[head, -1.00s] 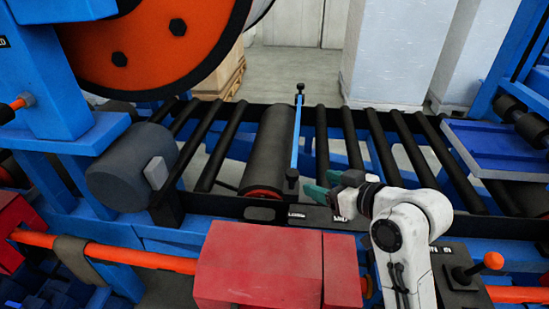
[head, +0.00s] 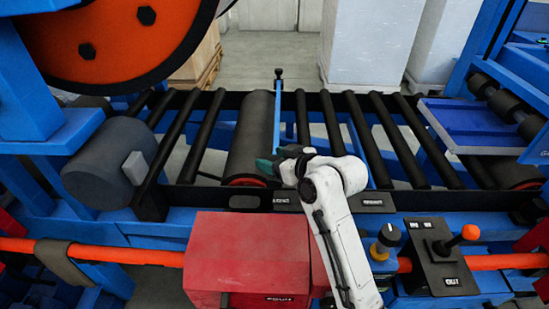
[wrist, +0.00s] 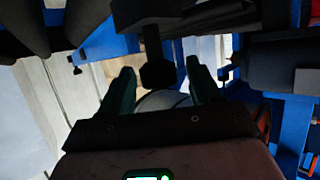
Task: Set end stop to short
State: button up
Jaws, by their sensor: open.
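The end stop (head: 277,115) is a thin blue bar lying across the roller conveyor, just right of the thick dark roller. Its far end has a black knob (head: 278,73); its near end is hidden behind my gripper (head: 272,163). In the wrist view, my gripper (wrist: 160,68) is open, with its two teal fingers apart. A black knob on a post (wrist: 157,73) appears between the fingers; I cannot tell whether they touch it. Small label plates (head: 281,200) and (head: 372,202) sit on the near rail, too small to read surely.
A red box (head: 245,255) stands in front of the conveyor, below my arm. A control panel with an orange-knobbed lever (head: 470,232) is at the right. A large orange wheel (head: 100,40) hangs at upper left. Black rollers (head: 385,140) fill the conveyor's right side.

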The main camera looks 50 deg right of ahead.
grip_shut()
dwell(0.6)
